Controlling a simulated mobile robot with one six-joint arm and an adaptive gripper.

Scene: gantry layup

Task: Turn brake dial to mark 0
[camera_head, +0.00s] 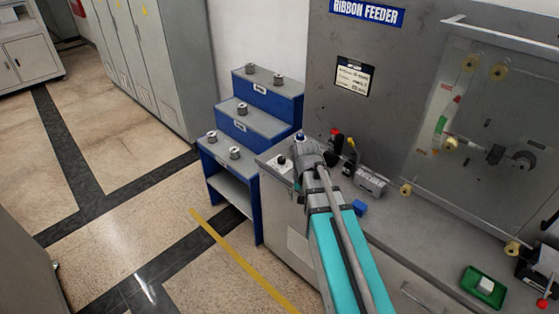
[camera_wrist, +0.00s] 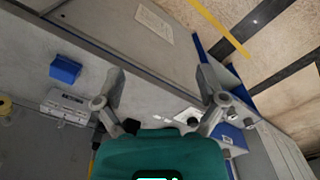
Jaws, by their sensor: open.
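A small black knob on a white plate (camera_head: 282,161), which looks like the brake dial, sits on the left end of the grey machine's counter. In the wrist view the black knob (camera_wrist: 192,122) shows beside my right-hand finger, partly hidden by it and the teal wrist. I cannot read any marks or the knob's angle. My gripper (camera_head: 306,150) is over the counter's left end, just right of the knob in the head view. In the wrist view my gripper (camera_wrist: 160,78) is open and empty, its two fingers spread wide. I cannot tell whether it touches anything.
A red-topped device (camera_head: 335,137), a metal block (camera_head: 366,182) and a blue block (camera_head: 360,207) are on the counter right of my gripper. A blue stepped stand (camera_head: 258,122) with several metal spools is behind left. A green tray (camera_head: 484,286) is at far right.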

